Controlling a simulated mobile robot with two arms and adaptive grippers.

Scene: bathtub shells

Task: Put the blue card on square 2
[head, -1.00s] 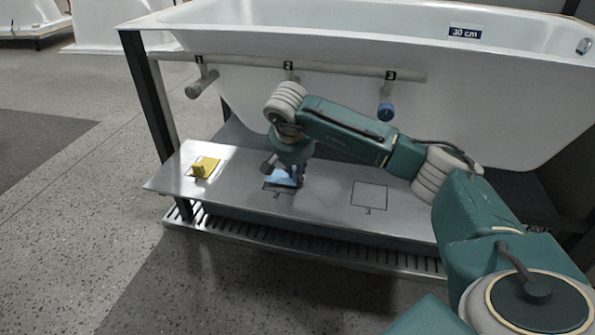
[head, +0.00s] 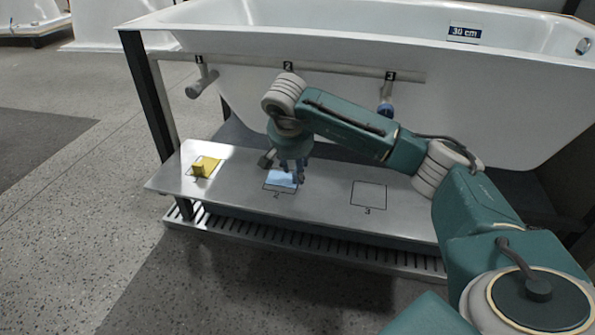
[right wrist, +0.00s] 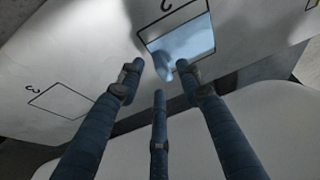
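The blue card (head: 281,180) lies flat on square 2 (head: 270,187) of the metal shelf. A strip of bare metal shows between it and the square's front line. In the right wrist view the card (right wrist: 195,42) has a blue knob on top, and part of the square's outline shows beside it. My right gripper (head: 286,172) is over the card. Its three fingers are spread apart with nothing held, and the fingertips (right wrist: 158,78) are around or just above the knob. Exact clearance is hard to tell. My left gripper is out of view.
A yellow card with a knob (head: 202,167) lies on square 1 at the left. Square 3 (head: 369,193) is empty. A white bathtub shell (head: 340,40) overhangs the shelf (head: 330,212). A grey rail (head: 350,71) with numbered pegs runs above it.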

